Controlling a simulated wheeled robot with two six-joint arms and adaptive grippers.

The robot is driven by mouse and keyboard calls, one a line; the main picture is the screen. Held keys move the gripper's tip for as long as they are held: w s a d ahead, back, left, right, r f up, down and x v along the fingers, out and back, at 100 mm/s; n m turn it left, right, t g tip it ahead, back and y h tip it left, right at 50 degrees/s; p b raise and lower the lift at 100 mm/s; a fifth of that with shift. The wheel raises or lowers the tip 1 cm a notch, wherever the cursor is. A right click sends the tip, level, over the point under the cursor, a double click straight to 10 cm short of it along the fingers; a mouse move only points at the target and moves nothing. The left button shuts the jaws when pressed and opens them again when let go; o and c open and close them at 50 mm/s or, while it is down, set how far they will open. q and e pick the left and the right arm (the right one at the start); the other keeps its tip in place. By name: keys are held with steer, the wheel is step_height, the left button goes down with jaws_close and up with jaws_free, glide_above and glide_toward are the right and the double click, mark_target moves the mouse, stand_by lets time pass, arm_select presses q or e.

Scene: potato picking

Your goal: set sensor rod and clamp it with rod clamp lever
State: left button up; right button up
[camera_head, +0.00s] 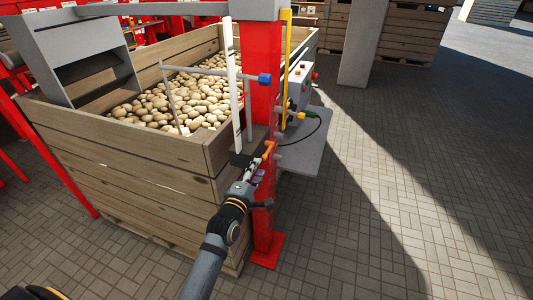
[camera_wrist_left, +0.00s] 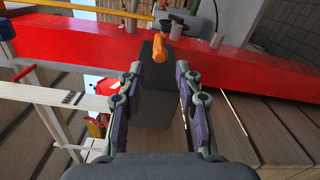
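The orange rod clamp lever (camera_head: 268,149) sits on the red post, beside a black block (camera_head: 241,159). A white upright bar (camera_head: 234,95), which I take for the sensor rod, rises from this block and carries a thin cross rod with a blue knob (camera_head: 264,80). My left gripper (camera_head: 253,170) is just below the block. In the left wrist view, its two fingers (camera_wrist_left: 157,112) are apart, with the black block (camera_wrist_left: 155,75) showing between and beyond them. The orange lever (camera_wrist_left: 159,47) is past the block. Contact cannot be told. My right gripper is not in view.
A wooden crate (camera_head: 125,175) full of potatoes (camera_head: 180,100) stands left of the red post (camera_head: 265,215). A grey shelf (camera_head: 306,150) and a control box (camera_head: 299,85) with a cable are behind the post. Paved floor on the right is clear.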

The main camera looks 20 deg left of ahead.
mark_target(264, 159)
arm_select(q)
steer(key=w, duration=0.9)
steer(key=shift+d+p, duration=0.15)
steer(key=shift+p, duration=0.2)
jaws_close()
